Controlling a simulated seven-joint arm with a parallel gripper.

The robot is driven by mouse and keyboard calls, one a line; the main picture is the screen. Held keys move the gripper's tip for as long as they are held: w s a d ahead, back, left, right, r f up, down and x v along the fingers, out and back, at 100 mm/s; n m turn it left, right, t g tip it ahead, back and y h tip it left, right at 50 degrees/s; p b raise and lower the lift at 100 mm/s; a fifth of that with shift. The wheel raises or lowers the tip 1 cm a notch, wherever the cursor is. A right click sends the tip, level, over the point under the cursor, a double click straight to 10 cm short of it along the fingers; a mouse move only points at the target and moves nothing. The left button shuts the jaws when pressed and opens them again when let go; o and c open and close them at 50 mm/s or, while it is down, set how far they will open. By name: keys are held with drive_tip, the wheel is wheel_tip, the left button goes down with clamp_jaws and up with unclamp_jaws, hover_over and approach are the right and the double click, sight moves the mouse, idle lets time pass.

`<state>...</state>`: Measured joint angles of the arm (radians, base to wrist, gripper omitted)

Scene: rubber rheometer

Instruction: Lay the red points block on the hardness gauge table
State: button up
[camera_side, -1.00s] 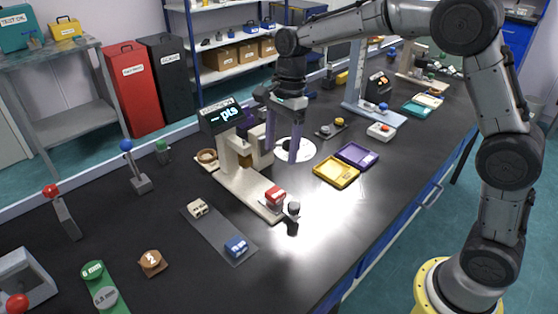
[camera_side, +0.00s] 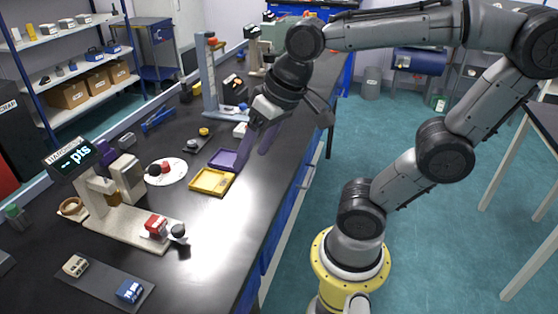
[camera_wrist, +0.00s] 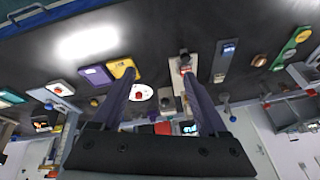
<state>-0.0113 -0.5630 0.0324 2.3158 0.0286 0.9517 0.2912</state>
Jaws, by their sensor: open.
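The red points block (camera_side: 155,224) sits on the front end of the hardness gauge's cream base (camera_side: 125,232), beside a black knob. The gauge's display (camera_side: 72,157) reads "-- pts". In the wrist view the red block (camera_wrist: 185,69) shows right by the tip of the right finger. My gripper (camera_side: 253,160) has two long purple fingers, spread apart with nothing between them. It is over the bench near the purple tray, to the right of the gauge and apart from the block. It also shows in the wrist view (camera_wrist: 158,72).
A yellow tray (camera_side: 212,182) and a purple tray (camera_side: 223,159) lie right of the gauge. A white disc (camera_side: 175,178) with a red piece lies between. A grey mat (camera_side: 103,286) carries a cream block (camera_side: 75,265) and a blue block (camera_side: 130,290). The bench front is clear.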

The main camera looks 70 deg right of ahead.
drive_tip(key=s+n, duration=0.1)
drive_tip(key=s+f+n, duration=0.1)
drive_tip(key=s, duration=0.1)
drive_tip(key=s+f+n+t, duration=0.1)
drive_tip(key=shift+s+d+f, duration=0.1)
drive_tip(key=shift+s+d, duration=0.15)
drive_tip(key=shift+d, duration=0.1)
